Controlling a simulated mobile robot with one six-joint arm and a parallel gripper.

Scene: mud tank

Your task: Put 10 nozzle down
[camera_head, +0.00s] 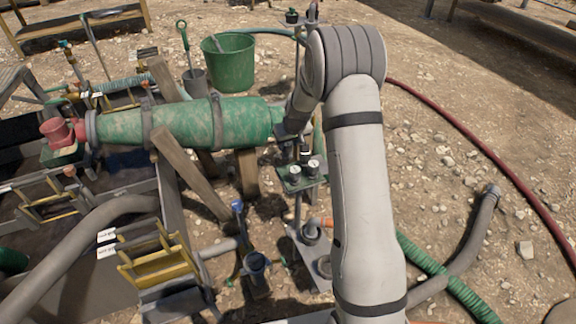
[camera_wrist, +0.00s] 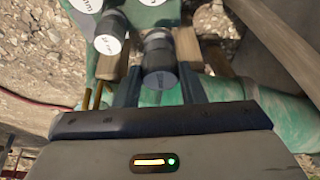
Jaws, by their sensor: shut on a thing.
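My gripper (camera_wrist: 159,90) is shut on a dark, short cylindrical nozzle (camera_wrist: 159,68), which shows upright between the two fingers in the wrist view. Its number cannot be read clearly. The nozzle is right beside a green holder plate (camera_head: 292,185) that carries round pieces with white labelled tops (camera_wrist: 108,44). In the head view my gripper (camera_head: 300,143) is just above and behind this plate, partly hidden by my arm. I cannot tell whether the nozzle touches the plate or sits in it.
A big green tapered vessel (camera_head: 185,122) lies on wooden supports to the left. A green bucket (camera_head: 230,62) stands behind. A red hose (camera_head: 470,135) and a grey hose (camera_head: 470,240) lie on the stony ground at right. Yellow racks (camera_head: 160,266) stand at lower left.

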